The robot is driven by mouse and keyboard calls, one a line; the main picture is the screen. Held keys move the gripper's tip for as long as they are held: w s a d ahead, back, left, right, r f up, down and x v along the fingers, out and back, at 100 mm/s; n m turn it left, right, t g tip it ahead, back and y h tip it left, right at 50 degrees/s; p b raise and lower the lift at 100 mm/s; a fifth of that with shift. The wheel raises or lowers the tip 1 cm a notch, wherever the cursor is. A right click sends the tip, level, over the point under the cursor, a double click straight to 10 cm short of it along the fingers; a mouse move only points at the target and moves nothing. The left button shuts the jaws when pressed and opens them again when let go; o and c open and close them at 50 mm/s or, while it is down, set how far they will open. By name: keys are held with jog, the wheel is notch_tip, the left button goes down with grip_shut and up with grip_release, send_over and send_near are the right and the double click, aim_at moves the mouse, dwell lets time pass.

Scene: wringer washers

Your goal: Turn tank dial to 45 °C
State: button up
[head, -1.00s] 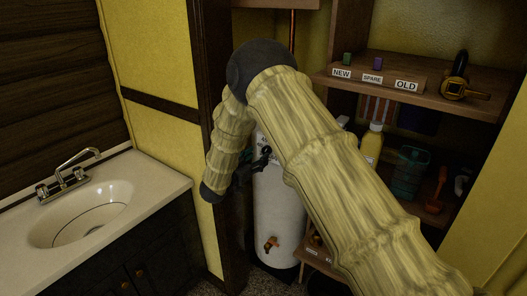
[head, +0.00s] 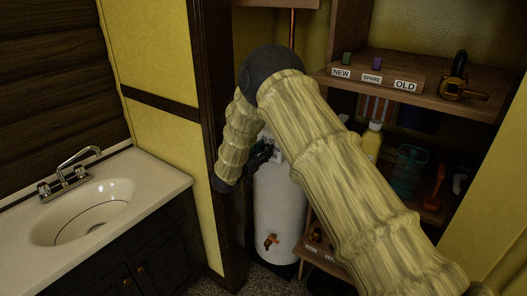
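The white tank (head: 280,212) stands upright in the alcove beside the shelves, with a brass tap low on its front. Part of a pale panel with dark markings (head: 267,143) shows on its upper front; I cannot read it. The dial itself is hidden or too small to make out. My gripper (head: 262,152) is a small dark shape at the tank's upper front, largely behind my arm. I cannot tell whether it touches the tank or whether its fingers are open.
A sink counter (head: 150,210) stands at the left, beside a dark wooden post (head: 216,75). Shelves (head: 420,95) at the right hold a labelled rack with NEW, SPARE and OLD, a brass tool, a yellow bottle (head: 371,142) and a teal container (head: 409,172).

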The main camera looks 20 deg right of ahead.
jog(key=shift+n, duration=0.4)
jog(key=shift+c, duration=0.2)
jog(key=n, duration=0.4)
jog(key=shift+w+a+p, duration=0.1)
jog(key=shift+a+p, duration=0.05)
jog(key=shift+p, duration=0.2)
jog(key=n, duration=0.5)
jog(key=shift+f+n+p, duration=0.15)
jog(key=shift+n+p, duration=0.25)
jog(key=o, duration=1)
jog(key=shift+w, duration=0.1)
jog(key=v, duration=1.2)
